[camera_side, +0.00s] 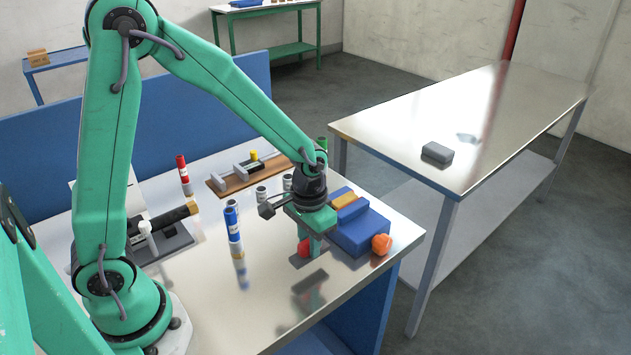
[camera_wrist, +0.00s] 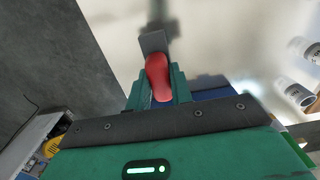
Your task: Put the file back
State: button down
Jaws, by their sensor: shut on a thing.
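My gripper (camera_side: 305,246) is low over the front right of the shiny table, shut on a red-handled tool (camera_side: 304,249). In the wrist view, the red handle (camera_wrist: 159,78) sits between my green fingers, with a flat grey piece (camera_wrist: 152,42) beyond it. This appears to be the file, but its shape is partly hidden by my fingers. A blue block-like holder (camera_side: 362,232) with an orange-yellow piece (camera_side: 344,199) on top stands just right of my gripper. Whether the tool touches the table is unclear.
An orange lump (camera_side: 381,244) lies at the holder's front right. A stacked blue and white cylinder (camera_side: 233,222) stands to the left. A wooden rack (camera_side: 243,176) and several canisters are behind. The front of the table (camera_side: 262,309) is clear.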

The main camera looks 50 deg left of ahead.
jog(key=shift+f, duration=0.1)
jog(key=shift+f, duration=1.9)
jog(key=shift+f, duration=0.15)
jog(key=c, duration=1.3)
grip_release()
jog(key=shift+o, duration=0.2)
jog(key=shift+r, duration=0.2)
notch_tip(320, 180, up, 12)
jog(key=shift+f, duration=0.1)
